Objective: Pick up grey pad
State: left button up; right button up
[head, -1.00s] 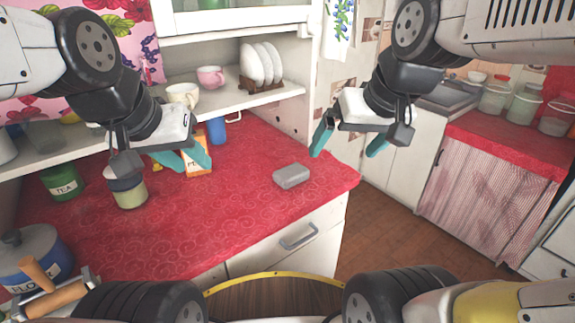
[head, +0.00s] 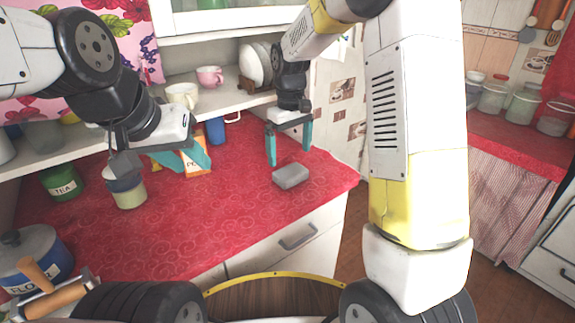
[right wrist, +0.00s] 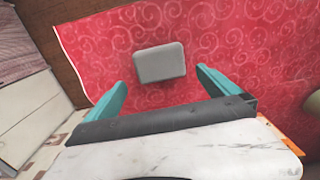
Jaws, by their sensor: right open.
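The grey pad (head: 290,176) lies flat on the red oilcloth counter near its right end. In the right wrist view the pad (right wrist: 159,63) lies beyond the fingertips, roughly centred between them. My right gripper (head: 289,152) points down above the counter, open and empty, just behind and above the pad in the head view. Its two teal fingers also show in the right wrist view (right wrist: 162,85). My left gripper (head: 194,160) hangs over the counter at the left with its teal fingers apart, with nothing seen between them.
A green tea tin (head: 61,183) and a flour pot (head: 32,258) are at the left. A shelf with cups (head: 183,95) is behind. The counter's front middle is clear.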

aim_at(291, 171)
jog(key=f, duration=0.7)
jog(key=shift+s+d, duration=0.1)
jog(key=shift+s, duration=0.15)
jog(key=c, duration=1.2)
jog(key=shift+o, duration=0.2)
jog(key=shift+r, duration=0.55)
jog(key=r, duration=0.2)
jog(key=shift+s+r, duration=0.3)
jog(key=shift+s, duration=0.1)
jog(key=s+a+r, duration=0.1)
jog(key=s, duration=1.4)
jog(key=shift+a+r, duration=0.15)
jog(key=shift+a, duration=0.1)
jog(key=shift+s, duration=0.1)
